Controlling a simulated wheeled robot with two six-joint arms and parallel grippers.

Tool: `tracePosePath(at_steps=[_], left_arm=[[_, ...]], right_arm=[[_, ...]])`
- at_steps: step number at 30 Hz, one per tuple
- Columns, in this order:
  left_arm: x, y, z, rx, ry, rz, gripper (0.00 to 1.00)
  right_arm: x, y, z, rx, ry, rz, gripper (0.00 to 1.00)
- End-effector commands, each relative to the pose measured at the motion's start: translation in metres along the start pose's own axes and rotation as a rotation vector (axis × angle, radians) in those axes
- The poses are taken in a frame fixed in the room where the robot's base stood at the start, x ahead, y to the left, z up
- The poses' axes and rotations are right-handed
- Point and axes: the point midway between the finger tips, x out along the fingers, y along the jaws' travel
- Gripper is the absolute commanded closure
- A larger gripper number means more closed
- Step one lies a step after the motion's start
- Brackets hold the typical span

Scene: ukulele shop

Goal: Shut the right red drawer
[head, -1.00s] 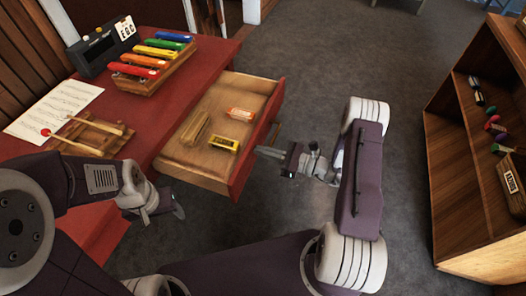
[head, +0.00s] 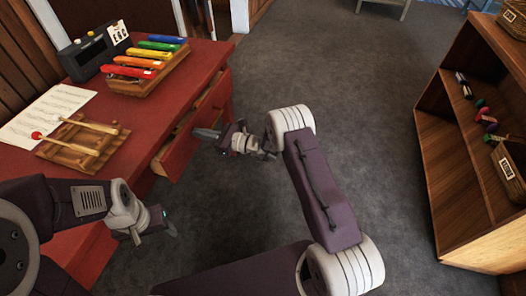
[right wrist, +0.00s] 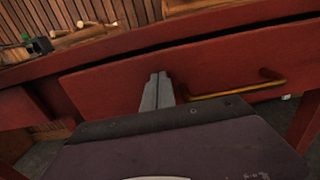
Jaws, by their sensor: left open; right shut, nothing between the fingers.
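The right red drawer (head: 182,150) is in the red desk (head: 112,105) and stands open only a little. A narrow strip of its inside shows behind the front in the head view. In the right wrist view the drawer front (right wrist: 222,68) has a brass bar handle (right wrist: 238,92) and a dark gap along its top edge. My right gripper (head: 200,133) is shut and empty. Its fingertips (right wrist: 158,82) are at the drawer front, left of the handle; contact is hard to tell. My left gripper (head: 150,232) is open and empty, beside the desk's near side.
On the desktop are a xylophone with coloured bars (head: 150,65), a dark device (head: 95,52), sheet music (head: 45,118) and a wooden board with mallets (head: 82,142). A wooden shelf (head: 450,160) stands at the right. Grey floor between is clear.

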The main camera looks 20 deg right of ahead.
Motion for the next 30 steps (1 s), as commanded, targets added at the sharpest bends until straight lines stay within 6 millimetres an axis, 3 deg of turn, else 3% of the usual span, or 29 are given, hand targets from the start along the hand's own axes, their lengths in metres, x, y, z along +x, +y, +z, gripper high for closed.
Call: tracePosePath(at_steps=[6, 12, 30], left_arm=[[0.02, 0.0, 0.002, 0.0, 0.0, 0.0, 0.43], [0.027, -0.001, 0.003, 0.0, 0.0, 0.0, 0.43], [0.029, -0.001, 0.003, 0.0, 0.0, 0.0, 0.43]], right_arm=[[0.039, 0.001, -0.003, -0.003, -0.002, 0.001, 1.0], [0.059, 0.0, -0.002, -0.001, 0.0, 0.0, 1.0], [0.069, -0.001, 0.003, -0.003, -0.006, -0.002, 1.0]])
